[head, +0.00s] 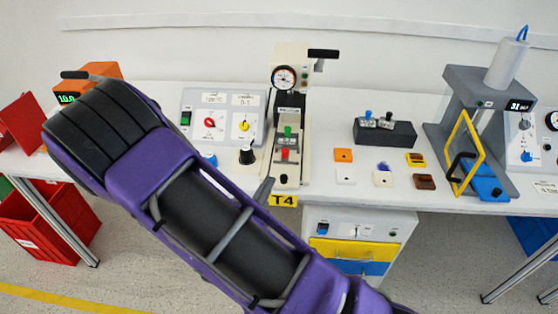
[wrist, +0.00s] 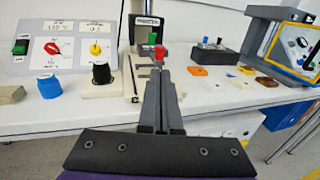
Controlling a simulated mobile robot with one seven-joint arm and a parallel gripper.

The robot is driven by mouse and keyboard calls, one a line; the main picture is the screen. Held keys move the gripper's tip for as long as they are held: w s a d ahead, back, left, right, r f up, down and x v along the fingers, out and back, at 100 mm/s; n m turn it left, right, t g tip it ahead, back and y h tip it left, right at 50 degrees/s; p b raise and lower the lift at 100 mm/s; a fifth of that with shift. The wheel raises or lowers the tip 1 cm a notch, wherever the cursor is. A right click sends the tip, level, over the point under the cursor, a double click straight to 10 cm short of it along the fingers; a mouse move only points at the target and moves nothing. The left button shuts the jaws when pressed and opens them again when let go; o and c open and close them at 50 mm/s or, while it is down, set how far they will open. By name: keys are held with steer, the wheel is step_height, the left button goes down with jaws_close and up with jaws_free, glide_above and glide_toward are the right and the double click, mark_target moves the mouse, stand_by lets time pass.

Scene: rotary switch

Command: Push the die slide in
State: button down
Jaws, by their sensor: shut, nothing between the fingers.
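What looks like the die slide is a blue block (head: 488,188) at the front foot of the grey press (head: 463,95) on the right, with a black handle (head: 461,165) beside it; I cannot be certain of this. A yellow guard frame (head: 466,150) stands at the press's front. In the wrist view the press (wrist: 268,22) is at the upper right, and the slide is not clear there. My gripper (wrist: 160,75) is shut and empty, its tips just short of a red knob (wrist: 160,52) on the central station. A grey finger (head: 265,188) shows in the head view, well left of the press.
The central station (head: 288,165) has green and red knobs and a gauge. A control panel (head: 222,112) and black knob (head: 246,154) stand left of it. Small coloured blocks and a black rack (head: 385,133) lie between station and press. A drawer cabinet (head: 358,235) is below.

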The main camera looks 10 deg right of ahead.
mark_target(284, 154)
steer(key=x, duration=0.9)
steer(key=shift+w, duration=0.1)
steer(key=w, duration=0.2)
steer(key=w+d, duration=0.1)
steer(key=w, duration=0.1)
steer(key=shift+w+d, duration=0.15)
steer(key=shift+d, duration=0.1)
steer(key=shift+a, duration=0.15)
